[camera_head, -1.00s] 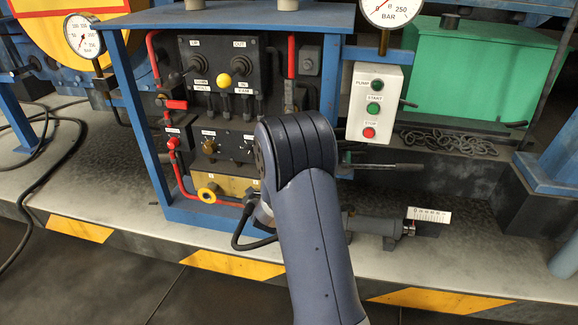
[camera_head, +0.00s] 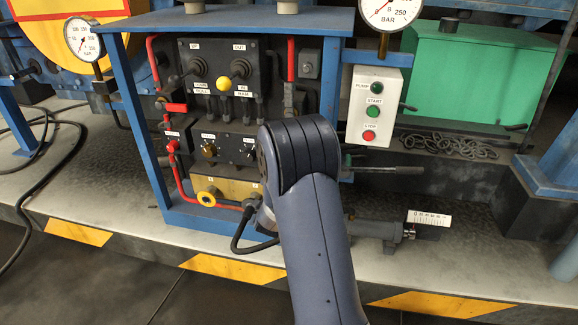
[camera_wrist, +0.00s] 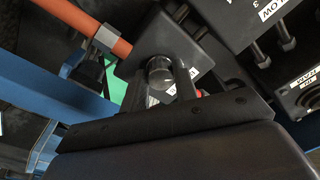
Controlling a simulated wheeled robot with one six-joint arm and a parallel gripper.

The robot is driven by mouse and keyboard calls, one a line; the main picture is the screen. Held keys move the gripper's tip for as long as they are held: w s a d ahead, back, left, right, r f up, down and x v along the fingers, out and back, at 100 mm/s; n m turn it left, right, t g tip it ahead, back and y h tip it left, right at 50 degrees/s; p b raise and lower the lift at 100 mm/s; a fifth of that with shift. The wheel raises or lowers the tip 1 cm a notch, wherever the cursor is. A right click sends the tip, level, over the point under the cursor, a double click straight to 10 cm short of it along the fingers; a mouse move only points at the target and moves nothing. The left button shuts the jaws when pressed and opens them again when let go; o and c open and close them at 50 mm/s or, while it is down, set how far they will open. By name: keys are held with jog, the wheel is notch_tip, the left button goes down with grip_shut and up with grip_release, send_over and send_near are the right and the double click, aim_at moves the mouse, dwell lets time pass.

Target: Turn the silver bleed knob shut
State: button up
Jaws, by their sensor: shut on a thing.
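The silver bleed knob (camera_wrist: 160,69) is a small round shiny knob on a dark block in the wrist view. My gripper (camera_wrist: 167,82) is shut on it, with one dark finger on each side. The fingers cover part of the knob's sides, and I cannot tell how far it is turned. In the head view my own arm hides the gripper and the knob.
An orange-red pipe (camera_wrist: 82,23) with a grey fitting runs close to the block. A labelled black panel (camera_wrist: 229,20) is close on the right. In the head view, the blue frame (camera_head: 143,130) surrounds levers and a brass knob (camera_head: 208,150).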

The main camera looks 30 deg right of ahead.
jog(key=o, duration=1)
jog(key=p+v, duration=0.2)
jog(key=v, duration=0.9)
jog(key=shift+w, duration=0.1)
jog(key=b+x, duration=0.2)
jog(key=x, duration=0.9)
